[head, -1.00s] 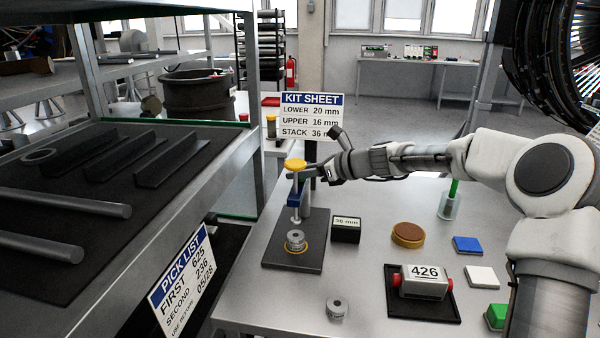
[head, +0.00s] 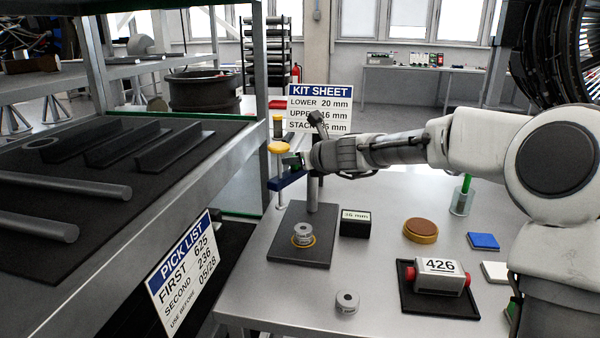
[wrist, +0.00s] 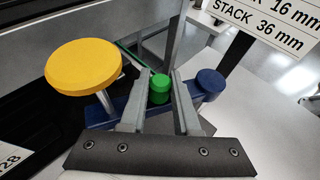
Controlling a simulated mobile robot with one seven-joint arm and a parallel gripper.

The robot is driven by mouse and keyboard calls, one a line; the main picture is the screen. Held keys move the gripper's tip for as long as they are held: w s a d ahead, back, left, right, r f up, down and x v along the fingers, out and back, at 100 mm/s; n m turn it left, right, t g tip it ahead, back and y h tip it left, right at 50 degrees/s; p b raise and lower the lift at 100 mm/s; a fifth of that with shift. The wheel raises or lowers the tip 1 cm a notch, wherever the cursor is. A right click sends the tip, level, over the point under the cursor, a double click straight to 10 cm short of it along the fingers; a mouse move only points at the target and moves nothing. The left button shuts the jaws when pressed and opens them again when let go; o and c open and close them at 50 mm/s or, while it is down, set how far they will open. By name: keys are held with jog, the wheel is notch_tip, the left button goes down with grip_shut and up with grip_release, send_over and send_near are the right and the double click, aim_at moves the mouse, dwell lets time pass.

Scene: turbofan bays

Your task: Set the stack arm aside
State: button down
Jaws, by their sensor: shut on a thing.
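The stack arm is a blue bar (head: 287,181) with a yellow disc (head: 278,148) on a pale vertical rod at its left end. It reaches left from a grey post (head: 313,192) on a dark base plate (head: 312,252). Its rod hangs beyond the plate's left edge, clear of the grey rings (head: 303,234) on the plate. My gripper (head: 295,162) is at the bar. In the wrist view its fingers (wrist: 157,88) are shut on the green knob (wrist: 160,80), between the yellow disc (wrist: 83,67) and a blue cap (wrist: 210,80).
A black 36 mm block (head: 355,224) stands right of the plate. A loose grey ring (head: 347,302) lies in front. A 426 box (head: 440,277) and a brown disc (head: 420,229) are to the right. The shelf (head: 120,260) is close on the left.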

jog(key=shift+w+a+r+m+t+h+b, duration=0.15)
jog(key=shift+w+a+m+t+h, duration=0.35)
jog(key=shift+m+h, duration=0.75)
jog(key=shift+w+a+f+m+t+h+b, duration=0.1)
jog(key=shift+w+a+m+t+h+b, duration=0.3)
jog(key=shift+w+m+h, duration=0.65)
jog(key=shift+w+a+r+m+t+h+p, duration=0.15)
jog(key=shift+w+a+m+h, duration=0.35)
jog(key=shift+m+h, duration=0.95)
jog(key=shift+s+a+n+h, duration=0.1)
jog(key=shift+n+h, duration=0.15)
jog(key=c, duration=0.6)
grip_release()
jog(key=shift+f, duration=0.15)
jog(key=shift+c, duration=0.2)
jog(key=p+v, duration=0.2)
jog(key=v, duration=1.5)
jog(key=shift+s, duration=0.1)
